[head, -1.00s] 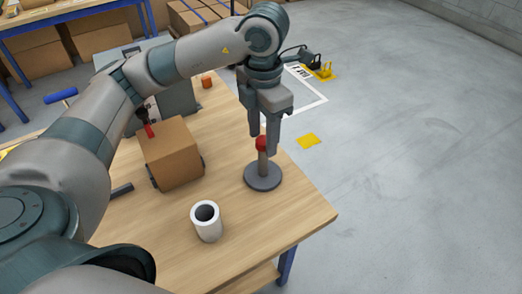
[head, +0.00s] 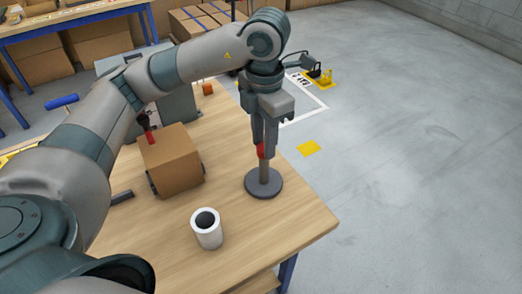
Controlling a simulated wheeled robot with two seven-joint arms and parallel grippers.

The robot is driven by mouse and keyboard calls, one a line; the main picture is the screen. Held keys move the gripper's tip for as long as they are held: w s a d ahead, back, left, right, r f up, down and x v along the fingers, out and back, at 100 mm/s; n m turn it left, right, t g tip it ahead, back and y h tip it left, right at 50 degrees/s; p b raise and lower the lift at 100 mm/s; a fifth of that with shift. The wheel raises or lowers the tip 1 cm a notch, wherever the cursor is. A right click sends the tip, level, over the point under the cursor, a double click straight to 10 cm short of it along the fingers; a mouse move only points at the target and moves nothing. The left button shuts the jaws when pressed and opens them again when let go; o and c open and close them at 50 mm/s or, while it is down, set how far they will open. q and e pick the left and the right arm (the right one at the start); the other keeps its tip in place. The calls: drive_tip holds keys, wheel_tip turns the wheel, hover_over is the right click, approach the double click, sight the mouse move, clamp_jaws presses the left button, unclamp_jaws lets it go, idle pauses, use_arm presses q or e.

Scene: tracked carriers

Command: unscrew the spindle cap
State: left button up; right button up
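The red spindle cap (head: 260,151) sits at the top of a grey spindle post (head: 264,171), which stands upright on a round dark base (head: 264,188) near the table's right edge. My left gripper (head: 265,150) comes down from above. Its two fingers are around the cap and look closed against it, hiding part of it. I cannot tell whether the cap has turned on the post. My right gripper is not in view.
A white hollow cylinder (head: 206,229) stands on the wooden table (head: 300,224) in front of the base. A brown box (head: 171,163) stands to the left. A small orange object (head: 207,89) lies further back. Right of the table is open floor.

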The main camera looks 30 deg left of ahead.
use_arm(q)
drive_tip(key=shift+w+r, duration=0.15)
drive_tip(key=shift+r, duration=0.35)
drive_tip(key=n, duration=0.4)
drive_tip(key=shift+n+p, duration=0.3)
drive_tip(key=shift+n, duration=0.7)
clamp_jaws()
drive_tip(key=n, duration=0.3)
drive_tip(key=shift+n, duration=0.4)
drive_tip(key=shift+p, duration=0.3)
